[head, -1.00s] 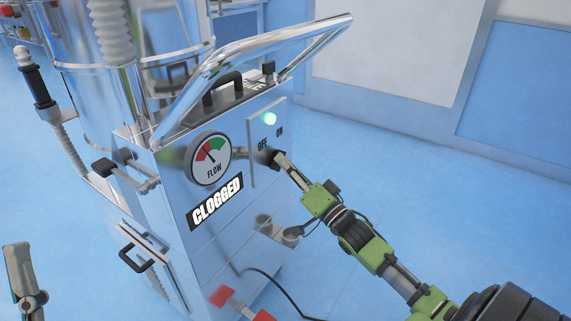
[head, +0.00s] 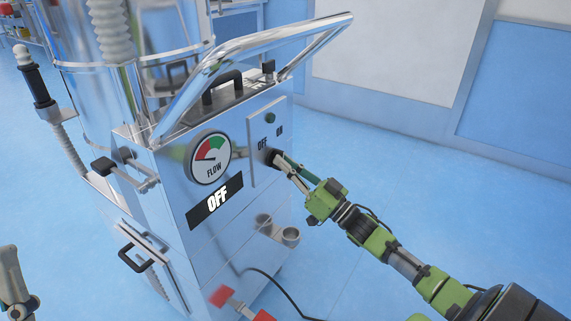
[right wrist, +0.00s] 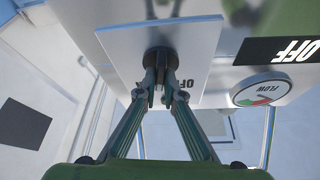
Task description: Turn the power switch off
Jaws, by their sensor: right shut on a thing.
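The power switch is a black knob (right wrist: 160,60) on a light panel (head: 259,170) marked OFF and ON, on the front of the metal machine (head: 150,190). My right gripper (right wrist: 160,90) is shut on the knob; its fingers hide part of it. In the head view, the right gripper (head: 283,165) reaches the knob from the right. The lamp (head: 270,118) above the knob is dark green and unlit. The display (head: 215,201) reads OFF. My left gripper (head: 12,275) is at the lower left edge, partly cut off, apart from the machine.
A flow gauge (head: 208,158) sits left of the panel, its needle at the left in the red. A bent metal handrail (head: 265,50) runs above the panel. A black cable (head: 280,287) lies on the floor. The blue floor (head: 420,160) at right is clear.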

